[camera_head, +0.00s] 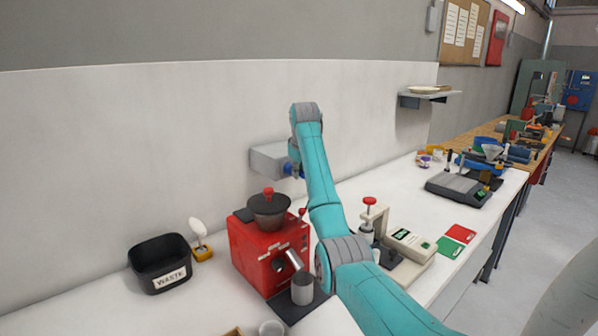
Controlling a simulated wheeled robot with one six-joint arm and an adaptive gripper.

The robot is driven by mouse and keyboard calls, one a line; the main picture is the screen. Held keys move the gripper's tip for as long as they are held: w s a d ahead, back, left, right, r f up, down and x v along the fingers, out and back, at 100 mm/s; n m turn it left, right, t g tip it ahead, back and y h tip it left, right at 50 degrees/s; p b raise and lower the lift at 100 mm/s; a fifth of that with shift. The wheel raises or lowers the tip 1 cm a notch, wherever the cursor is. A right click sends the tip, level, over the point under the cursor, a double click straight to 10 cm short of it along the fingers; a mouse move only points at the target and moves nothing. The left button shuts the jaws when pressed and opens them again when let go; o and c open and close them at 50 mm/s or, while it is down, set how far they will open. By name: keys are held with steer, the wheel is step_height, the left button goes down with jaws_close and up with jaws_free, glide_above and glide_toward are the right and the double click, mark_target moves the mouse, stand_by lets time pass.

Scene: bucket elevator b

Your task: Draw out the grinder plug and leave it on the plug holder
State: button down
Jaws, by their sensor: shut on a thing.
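A grey box (268,160) is fixed to the wall above the bench, left of my arm. A small blue part (289,169), which looks like the grinder plug, shows at the right end of the box. My gripper (295,171) is at this blue part and shut on it. The fingers are small and partly hidden by my arm. I cannot tell whether the plug is still seated in the box. The red grinder (275,256) with a dark hopper stands on the bench below. I cannot make out the plug holder.
A black waste bin (160,264) and a yellow holder (203,253) with a white-headed tool stand left of the grinder. A metal cup (302,289) stands before it. A press-like device (370,220), a beige instrument (410,243) and red and green cards lie to the right.

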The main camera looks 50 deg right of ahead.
steer(key=shift+s+a, duration=0.15)
steer(key=shift+s, duration=0.45)
stand_by(0.6)
steer(key=shift+s+a, duration=0.25)
steer(key=shift+s, duration=0.8)
steer(key=shift+s+a, duration=0.25)
steer(key=shift+s, duration=0.8)
steer(key=shift+s, duration=0.15)
